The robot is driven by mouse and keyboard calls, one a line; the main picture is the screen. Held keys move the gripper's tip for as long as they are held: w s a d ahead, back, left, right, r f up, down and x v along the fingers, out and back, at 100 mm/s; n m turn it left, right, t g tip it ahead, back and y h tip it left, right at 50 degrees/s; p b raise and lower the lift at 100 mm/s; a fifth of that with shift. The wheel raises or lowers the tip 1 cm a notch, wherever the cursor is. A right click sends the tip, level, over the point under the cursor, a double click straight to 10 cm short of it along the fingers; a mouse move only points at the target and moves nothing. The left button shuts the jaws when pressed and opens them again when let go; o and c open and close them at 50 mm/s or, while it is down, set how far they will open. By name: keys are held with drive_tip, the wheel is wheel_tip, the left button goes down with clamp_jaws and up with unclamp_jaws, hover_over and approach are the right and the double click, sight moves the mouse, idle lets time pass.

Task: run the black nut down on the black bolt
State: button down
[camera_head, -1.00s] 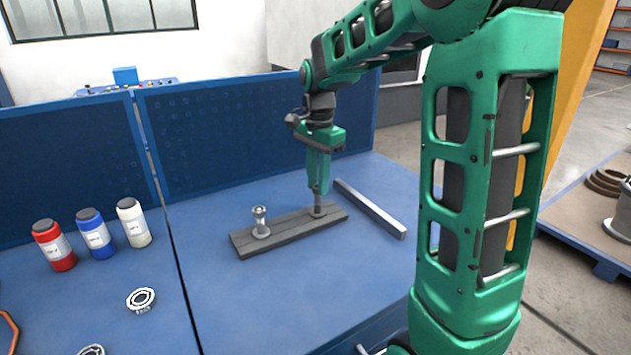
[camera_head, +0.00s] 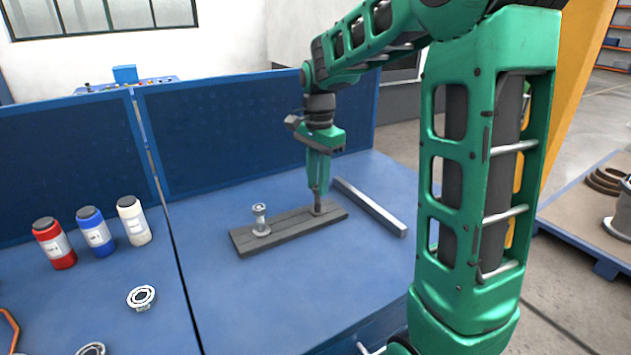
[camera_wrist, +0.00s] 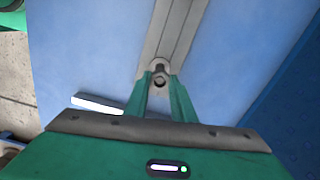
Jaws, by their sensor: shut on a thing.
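A dark grey bar (camera_head: 285,232) lies on the blue bench top and carries two upright bolts. The black bolt (camera_head: 316,208) stands at its right end, mostly hidden beneath my fingers. My gripper (camera_head: 317,188) points straight down over this bolt, its fingers close together. In the wrist view the fingertips (camera_wrist: 160,80) are shut on a small ring-shaped piece, the black nut (camera_wrist: 160,76), at the end of the bar. How far down the thread the nut sits cannot be told. A silver bolt (camera_head: 260,220) with a wider top stands upright near the bar's left end.
A loose grey metal bar (camera_head: 370,208) lies just right of the bolted bar. Red (camera_head: 54,245), blue (camera_head: 95,233) and white (camera_head: 133,221) bottles stand left. A round metal part (camera_head: 141,297) lies in front of them.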

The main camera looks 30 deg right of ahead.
drive_tip(key=m, duration=1.2)
drive_tip(key=shift+w, duration=0.1)
drive_tip(key=c, duration=1.7)
unclamp_jaws()
drive_tip(key=shift+c, duration=0.2)
